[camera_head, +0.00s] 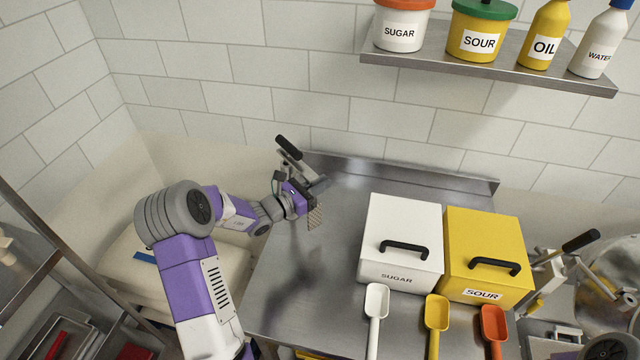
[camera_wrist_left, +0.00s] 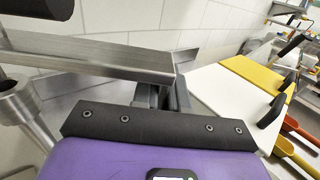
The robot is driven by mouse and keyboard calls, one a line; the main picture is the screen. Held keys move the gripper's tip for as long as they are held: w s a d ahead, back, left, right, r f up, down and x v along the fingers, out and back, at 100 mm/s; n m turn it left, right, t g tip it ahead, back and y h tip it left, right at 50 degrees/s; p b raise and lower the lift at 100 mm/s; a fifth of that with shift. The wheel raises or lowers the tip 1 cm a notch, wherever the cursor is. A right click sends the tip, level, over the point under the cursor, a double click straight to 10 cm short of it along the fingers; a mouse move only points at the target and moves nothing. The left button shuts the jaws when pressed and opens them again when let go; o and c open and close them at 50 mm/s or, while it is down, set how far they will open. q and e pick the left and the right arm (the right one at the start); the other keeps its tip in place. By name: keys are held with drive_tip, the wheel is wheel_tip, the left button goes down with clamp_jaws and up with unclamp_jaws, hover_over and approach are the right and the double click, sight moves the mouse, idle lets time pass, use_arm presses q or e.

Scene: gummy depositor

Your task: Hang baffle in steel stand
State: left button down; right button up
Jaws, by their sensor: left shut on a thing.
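My left gripper (camera_head: 304,196) is shut over the back left of the steel table. A steel piece with a black handle (camera_head: 288,147) rises beside the gripper. In the left wrist view a flat steel bar (camera_wrist_left: 95,57) crosses in front of the gripper, with a black grip (camera_wrist_left: 36,8) above and a steel tube (camera_wrist_left: 16,100) at left. I cannot tell which of these belong to the baffle and which to the steel stand. The fingertips are mostly hidden.
A white SUGAR box (camera_head: 402,225) and a yellow SOUR box (camera_head: 490,240) stand on the table (camera_head: 330,280) at right. Three scoops lie in front: white (camera_head: 377,300), yellow (camera_head: 436,313), orange (camera_head: 493,322). A shelf (camera_head: 480,70) with containers hangs above. The table's left part is clear.

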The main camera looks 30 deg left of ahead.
use_arm(q)
drive_tip(key=shift+f+b, duration=1)
drive_tip(key=shift+f, duration=0.25)
drive_tip(key=c, duration=1.1)
unclamp_jaws()
drive_tip(key=shift+s, duration=0.1)
drive_tip(key=v, duration=0.7)
drive_tip(key=shift+s, duration=0.15)
